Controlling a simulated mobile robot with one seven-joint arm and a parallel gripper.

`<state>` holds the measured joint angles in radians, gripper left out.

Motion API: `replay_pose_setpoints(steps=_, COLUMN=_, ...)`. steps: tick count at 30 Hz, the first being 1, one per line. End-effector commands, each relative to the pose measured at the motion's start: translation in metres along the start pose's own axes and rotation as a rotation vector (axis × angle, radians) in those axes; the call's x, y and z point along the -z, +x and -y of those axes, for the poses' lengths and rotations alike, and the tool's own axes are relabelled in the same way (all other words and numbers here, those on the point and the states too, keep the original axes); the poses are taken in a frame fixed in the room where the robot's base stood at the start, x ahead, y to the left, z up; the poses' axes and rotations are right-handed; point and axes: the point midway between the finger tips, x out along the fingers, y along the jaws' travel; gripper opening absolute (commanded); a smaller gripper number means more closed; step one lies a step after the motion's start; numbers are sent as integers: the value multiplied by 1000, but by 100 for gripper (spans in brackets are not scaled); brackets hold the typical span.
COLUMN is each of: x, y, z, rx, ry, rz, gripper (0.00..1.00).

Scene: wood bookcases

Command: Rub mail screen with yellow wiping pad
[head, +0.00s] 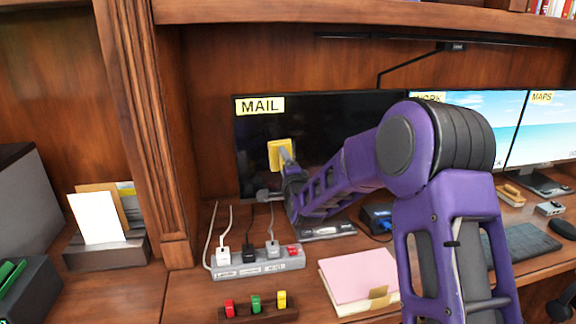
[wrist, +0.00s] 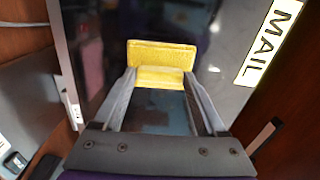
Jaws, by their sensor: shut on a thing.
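The mail screen (head: 322,115) is a dark monitor with a yellow MAIL label (head: 260,105) at its top left. The label also shows in the wrist view (wrist: 268,42). The yellow wiping pad (head: 275,155) is in front of the lower left part of the dark screen; it also shows in the wrist view (wrist: 162,56). My gripper (head: 287,160) is shut on the pad, its two fingers on either side of the pad's yellow grip in the wrist view (wrist: 160,78). The pad's face appears at or very near the screen; I cannot tell whether it touches.
A power strip (head: 258,262) with several plugs and cords stands below the screen. A pink notebook (head: 358,278) and a rack of colored blocks (head: 258,314) are in front. The work screen (head: 480,130) is to the right. A wooden bookcase post (head: 160,130) stands at left.

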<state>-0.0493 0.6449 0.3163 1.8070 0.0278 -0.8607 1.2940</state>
Motion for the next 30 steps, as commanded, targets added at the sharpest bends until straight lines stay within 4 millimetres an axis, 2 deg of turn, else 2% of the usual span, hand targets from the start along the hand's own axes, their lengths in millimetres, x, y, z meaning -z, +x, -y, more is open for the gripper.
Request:
replay_pose_setpoints(steps=6, x=2, y=-2, z=14, rx=0, ry=0, rz=-2, gripper=30)
replay_pose_setpoints(steps=11, x=8, y=-1, z=13, rx=0, ry=0, rz=-4, gripper=30)
replay_pose_setpoints(steps=21, x=36, y=1, z=12, rx=0, ry=0, rz=-5, gripper=30)
replay_pose_setpoints(steps=30, x=51, y=1, z=10, rx=0, ry=1, rz=-8, gripper=30)
